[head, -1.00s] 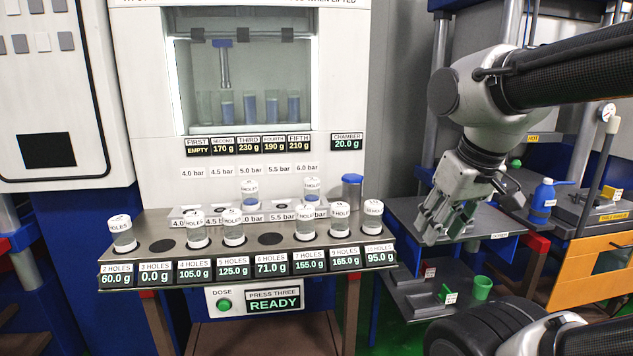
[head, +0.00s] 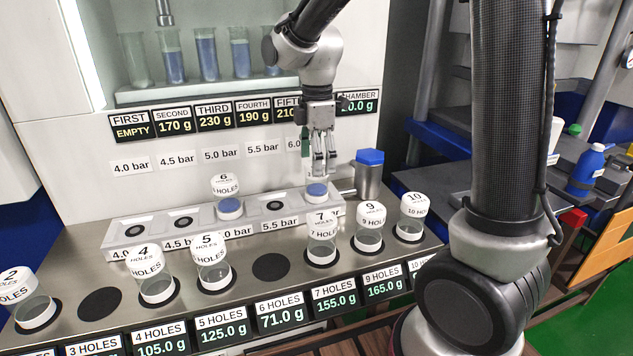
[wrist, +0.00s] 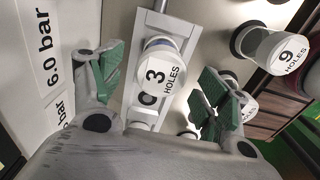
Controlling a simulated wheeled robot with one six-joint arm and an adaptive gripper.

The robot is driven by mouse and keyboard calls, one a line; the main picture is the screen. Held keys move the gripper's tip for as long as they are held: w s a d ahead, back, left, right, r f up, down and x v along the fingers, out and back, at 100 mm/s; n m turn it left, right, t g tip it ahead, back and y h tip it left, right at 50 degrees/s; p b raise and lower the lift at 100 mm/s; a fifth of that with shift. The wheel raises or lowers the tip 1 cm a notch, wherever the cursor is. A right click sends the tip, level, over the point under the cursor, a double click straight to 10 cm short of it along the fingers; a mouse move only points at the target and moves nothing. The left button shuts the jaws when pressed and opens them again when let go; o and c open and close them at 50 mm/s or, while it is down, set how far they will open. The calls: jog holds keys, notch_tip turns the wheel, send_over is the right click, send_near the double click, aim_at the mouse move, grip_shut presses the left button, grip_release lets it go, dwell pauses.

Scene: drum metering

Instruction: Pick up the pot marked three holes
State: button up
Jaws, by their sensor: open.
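The pot marked three holes (wrist: 162,75) has a white lid reading "3 HOLES" in the wrist view. In the head view the pot (head: 316,191) stands on the 6.0 bar seat at the right end of the grey rail, with blue contents low inside. My gripper (head: 321,160) is over it, pointing down, and hides its lid there. In the wrist view my gripper (wrist: 160,82) is open, its green-padded fingers on either side of the pot with gaps visible. I cannot tell how far down the fingers reach.
A blue-capped post (head: 369,175) stands just right of the pot. Pots marked seven (head: 321,240) and nine (head: 368,228) stand close in front. The pot marked six (head: 228,198) is on the 5.0 bar seat. The 3 HOLES slot (head: 100,303) in the front shelf is empty.

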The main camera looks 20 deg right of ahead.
aim_at(317, 186)
notch_tip(317, 186, down, 8)
jog(key=shift+a+r, duration=0.1)
jog(key=shift+s, duration=0.1)
jog(key=shift+c, duration=0.2)
jog(key=c, duration=1.1)
